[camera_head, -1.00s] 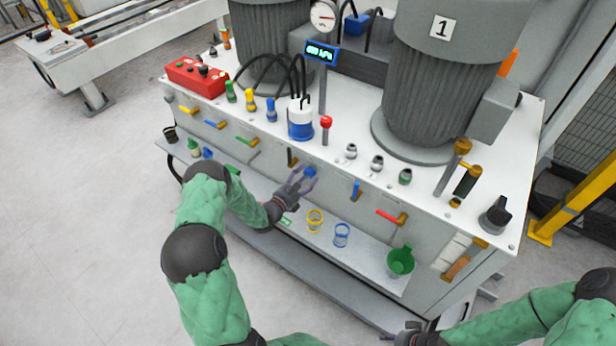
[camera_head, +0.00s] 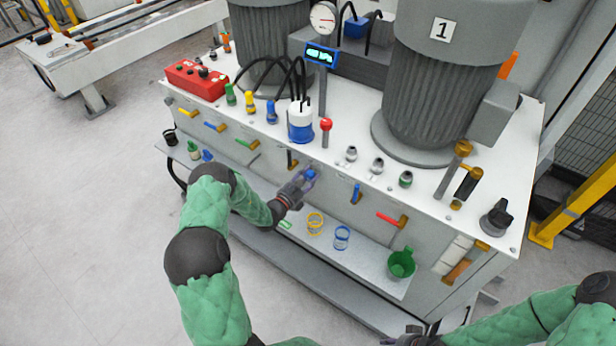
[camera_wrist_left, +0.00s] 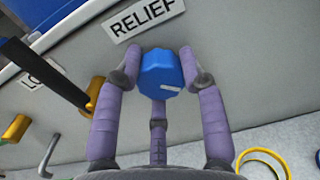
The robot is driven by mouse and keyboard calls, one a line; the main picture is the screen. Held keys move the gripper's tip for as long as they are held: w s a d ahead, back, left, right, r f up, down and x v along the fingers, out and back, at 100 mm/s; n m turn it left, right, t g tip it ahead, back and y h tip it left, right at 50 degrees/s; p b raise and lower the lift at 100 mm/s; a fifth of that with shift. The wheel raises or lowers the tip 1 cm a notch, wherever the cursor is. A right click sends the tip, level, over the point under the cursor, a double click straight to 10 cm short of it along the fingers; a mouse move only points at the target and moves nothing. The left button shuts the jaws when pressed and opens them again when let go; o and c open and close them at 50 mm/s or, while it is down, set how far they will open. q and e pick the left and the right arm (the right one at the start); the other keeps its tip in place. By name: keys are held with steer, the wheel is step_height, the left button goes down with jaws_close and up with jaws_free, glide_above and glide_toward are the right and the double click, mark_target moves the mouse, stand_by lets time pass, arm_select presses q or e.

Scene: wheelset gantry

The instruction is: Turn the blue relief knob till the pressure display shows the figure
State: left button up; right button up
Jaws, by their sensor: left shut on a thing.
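The blue relief knob (camera_wrist_left: 160,74) sits on the cabinet's front face under a white RELIEF label (camera_wrist_left: 143,14) in the left wrist view. In the head view the knob (camera_head: 310,174) is partly covered by my left gripper (camera_head: 306,180). The purple fingers of that gripper, which also shows in the left wrist view (camera_wrist_left: 160,78), are closed around the knob. A white mark on the knob points to the right. The pressure display (camera_head: 321,54) is lit on a post, but its figure is too small to read surely. My right gripper (camera_head: 408,340) is at the bottom edge, its fingers mostly cut off.
A blue-handled lever (camera_head: 356,192) and a red-handled valve (camera_head: 391,219) are to the right of the knob. A dark handle (camera_wrist_left: 45,72) is close on the left in the wrist view. A shelf below holds yellow (camera_head: 315,223) and blue rings (camera_head: 342,237) and a green cup (camera_head: 401,263).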

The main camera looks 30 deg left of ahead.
arm_select(q)
steer(key=n+p, duration=0.1)
steer(key=n, duration=0.1)
steer(key=shift+r+n, duration=0.2)
steer(key=shift+n, duration=0.2)
steer(key=shift+w+n, duration=0.1)
steer(key=shift+n, duration=0.7)
steer(key=o, duration=1.1)
steer(key=shift+o, duration=0.2)
steer(key=shift+f, duration=0.1)
steer(key=shift+s, duration=0.3)
steer(key=s+a, duration=0.1)
steer(key=s, duration=1)
steer(key=shift+s, duration=0.2)
